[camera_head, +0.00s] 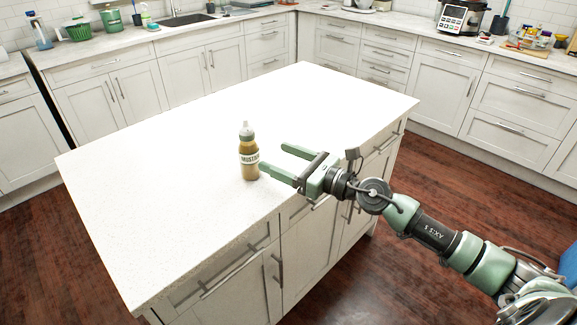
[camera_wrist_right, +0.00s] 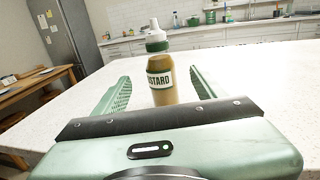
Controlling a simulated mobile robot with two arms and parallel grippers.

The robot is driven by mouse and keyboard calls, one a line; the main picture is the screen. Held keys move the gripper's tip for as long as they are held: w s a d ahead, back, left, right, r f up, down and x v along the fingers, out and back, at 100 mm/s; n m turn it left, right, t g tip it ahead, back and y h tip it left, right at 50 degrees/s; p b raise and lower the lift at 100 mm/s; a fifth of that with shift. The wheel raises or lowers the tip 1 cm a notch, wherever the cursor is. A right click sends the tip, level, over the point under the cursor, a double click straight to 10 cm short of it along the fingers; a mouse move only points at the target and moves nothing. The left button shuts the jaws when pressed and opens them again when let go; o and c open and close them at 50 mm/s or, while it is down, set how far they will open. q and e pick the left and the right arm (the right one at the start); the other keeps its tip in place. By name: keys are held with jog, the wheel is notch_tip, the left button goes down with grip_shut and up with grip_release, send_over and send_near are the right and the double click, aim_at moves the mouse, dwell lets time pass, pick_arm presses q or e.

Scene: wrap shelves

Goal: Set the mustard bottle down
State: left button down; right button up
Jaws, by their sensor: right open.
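The mustard bottle (camera_head: 249,165) stands upright on the white island countertop (camera_head: 180,180), near its front edge. My right gripper (camera_head: 272,158) is open, just to the right of the bottle in the head view. In the right wrist view the bottle (camera_wrist_right: 160,82) stands ahead of the palm, between the lines of the two spread fingers (camera_wrist_right: 158,88), with a gap on each side. Its base is partly hidden behind the gripper's palm edge. My left gripper is not in view.
The rest of the island top is clear. Counters with a sink (camera_head: 187,18), a green basket (camera_head: 79,32) and a coffee machine (camera_head: 458,17) line the walls. Wooden floor (camera_head: 440,180) lies right of the island. A fridge (camera_wrist_right: 62,35) and a wooden table (camera_wrist_right: 40,80) show in the wrist view.

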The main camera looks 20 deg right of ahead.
jog(key=shift+b+v, duration=0.3)
jog(key=shift+v, duration=0.9)
